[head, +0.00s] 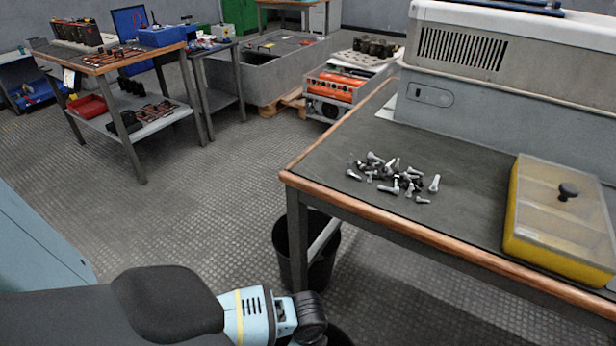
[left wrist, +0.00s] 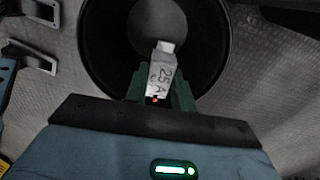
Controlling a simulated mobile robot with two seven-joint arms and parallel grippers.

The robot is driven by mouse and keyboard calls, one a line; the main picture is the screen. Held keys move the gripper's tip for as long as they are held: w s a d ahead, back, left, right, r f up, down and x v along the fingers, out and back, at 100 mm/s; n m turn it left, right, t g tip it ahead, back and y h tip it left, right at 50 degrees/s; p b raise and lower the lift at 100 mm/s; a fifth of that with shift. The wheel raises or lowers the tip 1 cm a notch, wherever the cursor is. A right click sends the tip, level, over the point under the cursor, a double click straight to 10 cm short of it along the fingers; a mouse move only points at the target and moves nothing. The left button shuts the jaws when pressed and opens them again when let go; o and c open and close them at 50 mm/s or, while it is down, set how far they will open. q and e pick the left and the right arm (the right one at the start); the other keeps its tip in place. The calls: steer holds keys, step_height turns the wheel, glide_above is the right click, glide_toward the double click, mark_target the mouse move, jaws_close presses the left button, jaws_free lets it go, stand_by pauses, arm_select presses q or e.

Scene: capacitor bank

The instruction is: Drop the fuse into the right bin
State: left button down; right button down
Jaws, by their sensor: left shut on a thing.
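In the left wrist view my left gripper (left wrist: 160,88) is shut on a pale grey fuse (left wrist: 161,72) marked "25 A", between its green fingers. The fuse points over the dark opening of a round black bin (left wrist: 91,45) and appears to be above it, inside its outline. The head view shows a black bin (head: 323,262) on the floor under the near edge of the workbench. A second dark curved rim is partly visible behind my left wrist at the bottom edge. My left fingers and the fuse are hidden in the head view. My right gripper is not visible.
The workbench (head: 340,215) has a copper-coloured edge and holds a pile of bolts (head: 395,178) and a yellow lidded box (head: 560,215). A metal bracket (left wrist: 38,52) shows at the left wrist view's left.

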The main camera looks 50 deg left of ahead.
arm_select(q)
steer(key=c, duration=1.1)
jaws_free()
step_height(320, 180, up, 7)
steer(key=p, duration=0.2)
steer(key=shift+f+p, duration=0.2)
steer(key=shift+p, duration=0.2)
steer(key=shift+r, duration=0.65)
steer(key=shift+s, duration=0.1)
